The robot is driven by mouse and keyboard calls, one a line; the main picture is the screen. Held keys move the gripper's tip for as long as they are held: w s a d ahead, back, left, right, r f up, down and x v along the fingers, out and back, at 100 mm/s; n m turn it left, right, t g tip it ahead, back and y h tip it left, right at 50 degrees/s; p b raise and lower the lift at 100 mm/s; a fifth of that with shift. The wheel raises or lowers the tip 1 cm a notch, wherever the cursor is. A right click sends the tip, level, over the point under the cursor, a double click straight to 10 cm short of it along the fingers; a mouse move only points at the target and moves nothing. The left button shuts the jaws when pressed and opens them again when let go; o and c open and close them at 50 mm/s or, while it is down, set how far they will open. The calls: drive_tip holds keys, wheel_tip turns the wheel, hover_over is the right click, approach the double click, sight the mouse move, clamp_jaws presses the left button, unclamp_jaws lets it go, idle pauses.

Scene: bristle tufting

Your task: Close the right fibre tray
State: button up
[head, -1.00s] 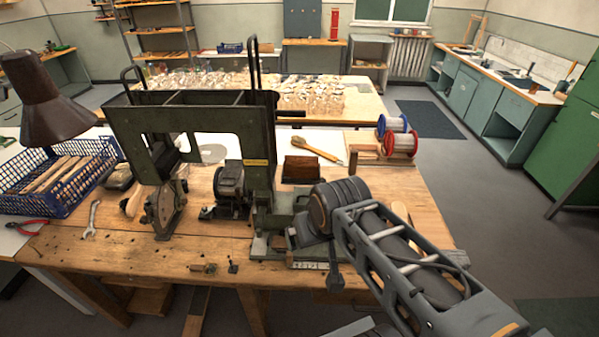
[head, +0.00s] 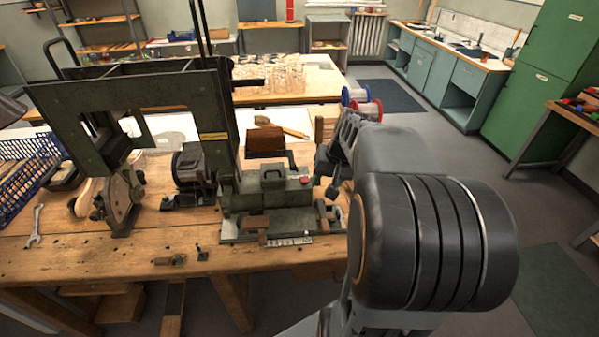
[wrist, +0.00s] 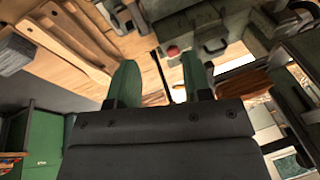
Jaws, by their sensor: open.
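The tufting machine's low grey-green unit (head: 268,200) stands at the right of the machine, with a handle on top and a red button. I cannot tell which part is the right fibre tray, or whether it is open. A brown, fibre-like block (head: 265,142) sits behind the unit; a similar brown piece shows at the right in the wrist view (wrist: 258,92). My gripper (head: 328,172) is just right of the unit, partly hidden by my arm. In the wrist view my gripper (wrist: 160,78) has its green-padded fingers apart, with nothing held between them.
The machine's tall dark green frame (head: 140,110) stands to the left. Red and blue spools (head: 362,104) are behind my arm. A wooden brush (head: 275,127) lies on the bench behind. A blue basket (head: 25,175) is at far left. Open floor lies to the right.

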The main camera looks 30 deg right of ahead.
drive_tip(key=shift+t+y, duration=0.6)
drive_tip(key=shift+t, duration=0.2)
drive_tip(key=w+d, duration=0.1)
drive_tip(key=d, duration=0.1)
drive_tip(key=w+d+f+b, duration=0.1)
drive_tip(key=d, duration=0.2)
drive_tip(key=w+d, duration=0.2)
drive_tip(key=shift+d+f, duration=0.25)
drive_tip(key=c, duration=0.3)
drive_tip(key=shift+n+t+y, duration=0.4)
drive_tip(key=shift+n+t, duration=0.4)
drive_tip(key=shift+n, duration=0.1)
drive_tip(key=w+r, duration=0.2)
drive_tip(key=r, duration=0.1)
drive_tip(key=w+r, duration=0.1)
drive_tip(key=shift+w+d+r, duration=0.2)
drive_tip(key=shift+d, duration=0.15)
drive_tip(key=c, duration=0.3)
drive_tip(key=shift+a+r+n, duration=0.15)
drive_tip(key=shift+a+n, duration=0.15)
drive_tip(key=shift+a, duration=0.1)
drive_tip(key=shift+c, duration=0.7)
drive_tip(key=shift+w+a, duration=0.1)
clamp_jaws()
drive_tip(key=w+a+f+p, duration=0.2)
drive_tip(key=w+a+f, duration=0.4)
drive_tip(key=f, duration=0.2)
drive_tip(key=shift+w+a+n+p, duration=0.2)
drive_tip(key=shift+w+n+p, duration=0.1)
drive_tip(key=shift+p, duration=0.05)
